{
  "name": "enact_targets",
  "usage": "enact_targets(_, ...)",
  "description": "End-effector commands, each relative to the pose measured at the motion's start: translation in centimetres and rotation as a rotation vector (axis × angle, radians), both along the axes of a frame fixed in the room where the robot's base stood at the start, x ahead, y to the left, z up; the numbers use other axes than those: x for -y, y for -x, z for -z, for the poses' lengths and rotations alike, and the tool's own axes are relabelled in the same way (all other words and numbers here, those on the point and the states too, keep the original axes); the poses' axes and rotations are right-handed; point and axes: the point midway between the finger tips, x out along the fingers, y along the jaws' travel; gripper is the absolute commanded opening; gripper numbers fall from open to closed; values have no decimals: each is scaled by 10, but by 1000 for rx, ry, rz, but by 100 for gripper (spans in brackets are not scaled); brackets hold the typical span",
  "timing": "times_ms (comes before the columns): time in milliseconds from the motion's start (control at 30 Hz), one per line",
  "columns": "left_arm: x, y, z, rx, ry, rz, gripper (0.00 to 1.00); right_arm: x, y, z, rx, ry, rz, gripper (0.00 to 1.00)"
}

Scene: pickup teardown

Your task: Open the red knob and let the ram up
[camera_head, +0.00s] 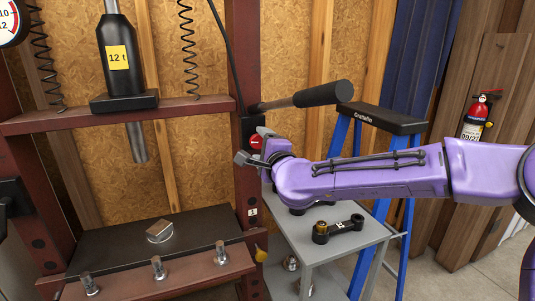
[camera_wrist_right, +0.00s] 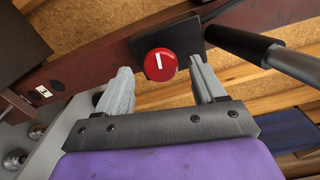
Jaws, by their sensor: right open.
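The red knob (camera_head: 256,141) sits on a dark block on the press's right upright, partly hidden by my right gripper in the head view. In the right wrist view the round knob (camera_wrist_right: 160,64) shows a white mark and lies between and just beyond the fingertips. My right gripper (camera_wrist_right: 160,82) is open, its two grey fingers apart; it also shows in the head view (camera_head: 254,147). The ram (camera_head: 137,142) hangs as a metal rod under the black 12 t bottle jack (camera_head: 122,55), above the bed and apart from it. My left gripper is not in view.
A black-gripped pump handle (camera_head: 322,93) sticks out right, above my right arm. A black bed plate (camera_head: 110,243) holds a small metal piece (camera_head: 160,231). A grey cart (camera_head: 350,240) carries a black link part (camera_head: 338,228). A blue stepladder (camera_head: 382,118) stands behind.

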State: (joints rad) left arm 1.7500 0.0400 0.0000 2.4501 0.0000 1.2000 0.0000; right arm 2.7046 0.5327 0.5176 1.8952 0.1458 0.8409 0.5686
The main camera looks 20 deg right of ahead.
Motion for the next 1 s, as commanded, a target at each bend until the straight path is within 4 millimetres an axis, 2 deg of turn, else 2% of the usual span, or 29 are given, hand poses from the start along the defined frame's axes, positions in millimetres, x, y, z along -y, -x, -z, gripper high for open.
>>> enact_targets(33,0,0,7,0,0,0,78,0,12,2,3,0,-1,69)
enact_targets(200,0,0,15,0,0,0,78,2,54,1,4,-1,-1,69)
enact_targets(400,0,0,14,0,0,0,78,3,82,0,0,-1,-1,69)
enact_targets(867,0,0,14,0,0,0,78,3,86,0,0,1,-1,69)
enact_targets(933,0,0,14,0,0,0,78,3,84,7,-12,10,1,69)
enact_targets(967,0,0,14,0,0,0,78,3,83,16,-26,21,2,69)
enact_targets(1000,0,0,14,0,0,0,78,2,81,32,-56,44,5,69)
